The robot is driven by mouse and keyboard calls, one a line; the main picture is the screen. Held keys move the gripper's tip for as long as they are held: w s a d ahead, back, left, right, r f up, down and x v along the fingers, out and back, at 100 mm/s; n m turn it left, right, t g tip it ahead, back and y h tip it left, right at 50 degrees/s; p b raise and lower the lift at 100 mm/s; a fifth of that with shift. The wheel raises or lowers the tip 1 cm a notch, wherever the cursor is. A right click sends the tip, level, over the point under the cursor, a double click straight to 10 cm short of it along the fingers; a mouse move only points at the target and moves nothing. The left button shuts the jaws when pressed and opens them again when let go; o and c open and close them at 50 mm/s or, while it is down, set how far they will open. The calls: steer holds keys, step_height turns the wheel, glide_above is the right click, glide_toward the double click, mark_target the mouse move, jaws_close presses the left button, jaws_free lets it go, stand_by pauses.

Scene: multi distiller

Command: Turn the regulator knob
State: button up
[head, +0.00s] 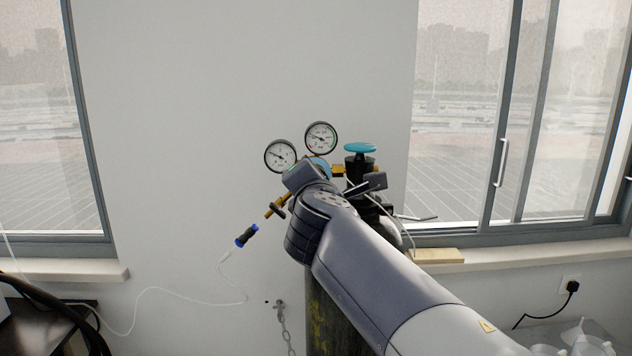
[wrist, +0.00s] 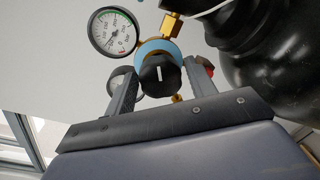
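The regulator's black knob (wrist: 158,77) has a white line on its face and sits in front of a light-blue regulator body (wrist: 152,49) in the wrist view. My gripper (wrist: 160,68) is open, with one finger on each side of the knob. Narrow gaps seem to show between fingers and knob, so I cannot tell that either touches. In the head view my arm hides the knob; only a bit of the blue regulator body (head: 320,163) shows. Two round gauges (head: 280,156) (head: 321,138) stand above it.
A gas cylinder (head: 330,318) stands under my arm, with a teal handwheel valve (head: 360,148) right of the gauges. A brass outlet (head: 275,207) points down left. A blue-and-black hose connector (head: 246,236) hangs by the wall. Windows flank the wall.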

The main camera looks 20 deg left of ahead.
steer(key=shift+o, duration=1.1)
steer(key=shift+s, duration=0.1)
steer(key=b+v, duration=0.2)
steer(key=v, duration=0.8)
steer(key=shift+s+d, duration=0.2)
steer(key=shift+s, duration=0.05)
steer(key=p+x, duration=0.2)
steer(key=x, duration=0.8)
steer(key=shift+w+a, duration=0.2)
steer(key=shift+w, duration=0.15)
